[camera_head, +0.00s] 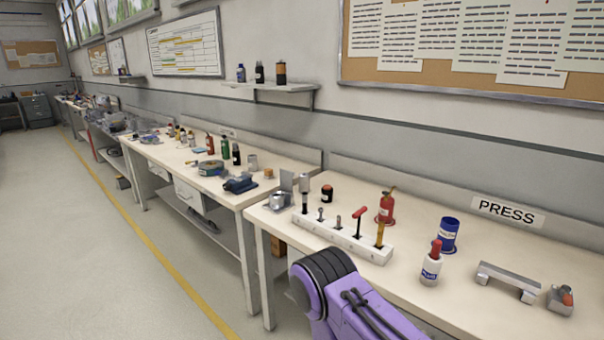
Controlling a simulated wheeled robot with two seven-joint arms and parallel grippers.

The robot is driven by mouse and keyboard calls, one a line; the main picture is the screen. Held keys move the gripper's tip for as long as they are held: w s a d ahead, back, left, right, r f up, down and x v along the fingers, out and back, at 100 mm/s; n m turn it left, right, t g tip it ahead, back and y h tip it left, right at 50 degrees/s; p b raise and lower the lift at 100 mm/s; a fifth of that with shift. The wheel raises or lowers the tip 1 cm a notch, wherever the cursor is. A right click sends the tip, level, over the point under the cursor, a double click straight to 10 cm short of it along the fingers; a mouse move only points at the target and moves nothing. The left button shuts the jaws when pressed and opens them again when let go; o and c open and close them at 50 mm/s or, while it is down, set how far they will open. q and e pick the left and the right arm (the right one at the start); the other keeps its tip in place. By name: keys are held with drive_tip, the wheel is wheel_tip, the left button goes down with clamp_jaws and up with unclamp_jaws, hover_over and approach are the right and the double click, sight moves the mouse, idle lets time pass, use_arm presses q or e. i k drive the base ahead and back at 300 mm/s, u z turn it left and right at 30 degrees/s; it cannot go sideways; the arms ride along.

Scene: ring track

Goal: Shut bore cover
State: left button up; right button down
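A small metal fixture (280,201) stands at the left end of the bench marked PRESS. A thin grey plate (287,181) stands upright at its back and looks like a raised cover. The fixture is small here, and I cannot tell for certain that it is the bore. A purple link of my own arm comes in at the bottom centre, in front of the bench. Neither gripper shows in the view.
Another cluttered bench (150,155) stands beyond. The floor (110,270) at left is clear.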

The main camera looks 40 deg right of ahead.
sight(286, 176)
drive_tip(key=z, duration=1.05)
drive_tip(key=i, duration=0.15)
drive_tip(key=u, duration=0.25)
